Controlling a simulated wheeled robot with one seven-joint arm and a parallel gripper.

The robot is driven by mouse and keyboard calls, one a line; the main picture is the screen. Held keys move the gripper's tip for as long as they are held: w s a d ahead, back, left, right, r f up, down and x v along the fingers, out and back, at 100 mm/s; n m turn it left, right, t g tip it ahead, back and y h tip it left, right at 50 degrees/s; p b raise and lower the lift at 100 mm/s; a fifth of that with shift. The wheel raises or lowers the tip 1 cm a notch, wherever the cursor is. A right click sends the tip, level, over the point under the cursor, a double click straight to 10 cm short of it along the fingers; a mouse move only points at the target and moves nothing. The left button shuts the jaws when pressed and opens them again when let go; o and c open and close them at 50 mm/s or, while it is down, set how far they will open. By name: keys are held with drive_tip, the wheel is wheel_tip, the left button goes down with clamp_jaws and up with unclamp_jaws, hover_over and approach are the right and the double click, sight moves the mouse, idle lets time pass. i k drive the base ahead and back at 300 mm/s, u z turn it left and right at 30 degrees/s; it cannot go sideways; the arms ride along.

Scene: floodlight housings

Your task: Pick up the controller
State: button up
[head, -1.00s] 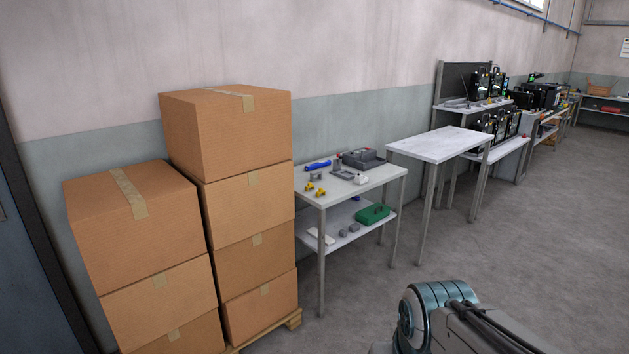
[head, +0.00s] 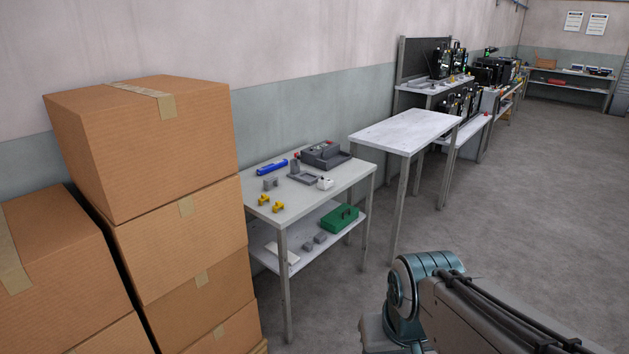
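I cannot tell for sure which item is the controller. On the top of the white two-level table (head: 332,168) lies a dark grey box-like device (head: 324,155) at the back right, with a red spot on it. A small white item with a dark mark (head: 325,184) lies near the right front edge. A grey flat frame (head: 302,178), a blue item (head: 271,167), small grey parts (head: 270,184) and two yellow parts (head: 278,207) lie there too. My gripper is not in view; only a link of my arm shows at the bottom right.
Stacked cardboard boxes (head: 165,150) fill the left side, close to me. A green case (head: 340,218) sits on the table's lower shelf. An empty white table (head: 405,129) stands to the right, with equipment benches beyond. The grey floor (head: 540,210) on the right is clear.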

sight(324, 183)
drive_tip(key=z, duration=0.4)
drive_tip(key=i, duration=2.2)
drive_tip(key=u, duration=0.85)
drive_tip(key=i, duration=0.6)
drive_tip(key=u, duration=0.35)
